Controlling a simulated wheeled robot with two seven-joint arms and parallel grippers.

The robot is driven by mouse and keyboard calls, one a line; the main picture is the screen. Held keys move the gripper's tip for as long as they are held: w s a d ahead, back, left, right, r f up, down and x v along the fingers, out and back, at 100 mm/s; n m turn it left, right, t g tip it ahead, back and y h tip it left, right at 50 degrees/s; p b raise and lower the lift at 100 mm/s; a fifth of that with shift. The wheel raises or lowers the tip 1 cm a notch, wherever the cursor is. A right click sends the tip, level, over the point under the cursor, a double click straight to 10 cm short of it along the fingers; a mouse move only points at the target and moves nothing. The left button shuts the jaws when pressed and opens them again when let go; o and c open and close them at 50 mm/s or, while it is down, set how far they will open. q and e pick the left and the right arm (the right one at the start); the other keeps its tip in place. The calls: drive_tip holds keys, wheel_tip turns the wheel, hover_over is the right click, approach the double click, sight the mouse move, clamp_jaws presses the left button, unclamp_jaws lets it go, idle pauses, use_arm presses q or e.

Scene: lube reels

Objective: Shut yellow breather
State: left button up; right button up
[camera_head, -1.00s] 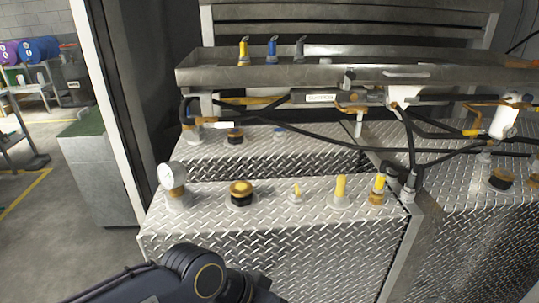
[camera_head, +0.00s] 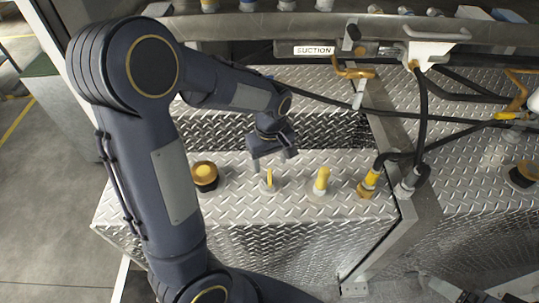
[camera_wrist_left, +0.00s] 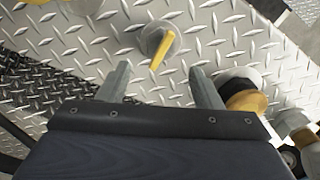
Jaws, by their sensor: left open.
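A small round grey fitting with a thin yellow handle (camera_head: 269,180), which I take to be the yellow breather, stands on the front diamond-plate tank top. In the left wrist view, its yellow handle (camera_wrist_left: 164,50) lies slanted across the grey body, just beyond and between my fingertips. My left gripper (camera_head: 272,160) is open, pointing down close above the fitting, apart from it as far as I can see. In the left wrist view both fingers of the gripper (camera_wrist_left: 159,72) are spread with nothing between them. My right gripper is out of view.
A black and gold cap (camera_head: 205,176) stands left of the fitting. A yellow cylinder (camera_head: 322,181) and a yellow-topped brass fitting (camera_head: 369,183) stand to its right. Black hoses and a metal trough (camera_head: 290,28) run behind. A SUCTION label (camera_head: 314,50) hangs below the trough.

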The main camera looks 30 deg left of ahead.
sight(270, 176)
use_arm(q)
drive_tip(key=shift+s+f, duration=0.1)
drive_tip(key=shift+f, duration=3.5)
drive_tip(key=c, duration=1.1)
drive_tip(key=shift+o, duration=0.2)
drive_tip(key=m, duration=0.5)
drive_tip(key=shift+m, duration=0.7)
drive_tip(key=m, duration=0.6)
